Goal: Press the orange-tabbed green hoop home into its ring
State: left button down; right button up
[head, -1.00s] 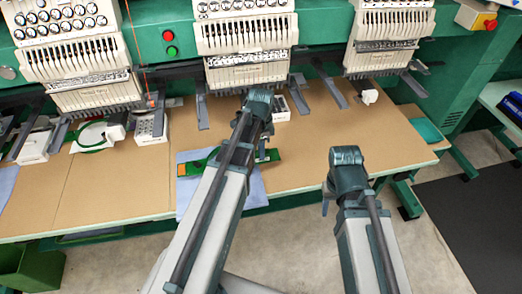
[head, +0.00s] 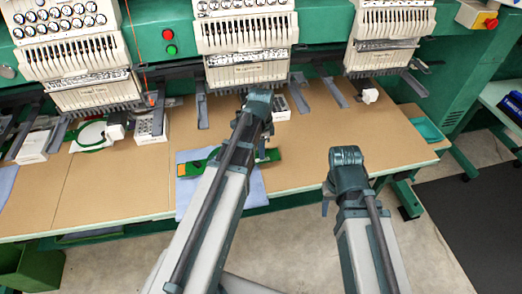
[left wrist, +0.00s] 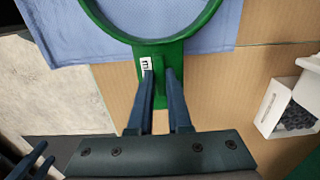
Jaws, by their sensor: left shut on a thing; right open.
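The green hoop (head: 200,162) with an orange tab (head: 182,169) at its left end lies over a blue cloth on the table; my left arm covers its middle. In the left wrist view part of a green hoop (left wrist: 210,18) shows over the cloth, with a green handle bearing a white label. My left gripper (left wrist: 160,78) is shut on this handle, its fingers on either side. Whether a separate ring sits around or under the hoop cannot be told. My right gripper (head: 327,197) is open and empty in front of the table, its fingers mostly hidden.
The blue cloth (head: 250,192) hangs over the table's front edge. White embroidery heads (head: 245,45) stand along the back. Another green hoop with white fabric (head: 92,134) is at the left.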

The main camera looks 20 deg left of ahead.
pick_arm(q)
jog(key=shift+f+b, duration=1.1)
jog(key=shift+b, duration=0.05)
dwell(1.3)
jog(key=c, duration=0.8)
grip_release()
jog(key=shift+o, duration=0.2)
jog(key=shift+r, duration=0.1)
notch_tip(320, 180, up, 14)
jog(key=p, duration=1.4)
jog(key=shift+f, duration=0.2)
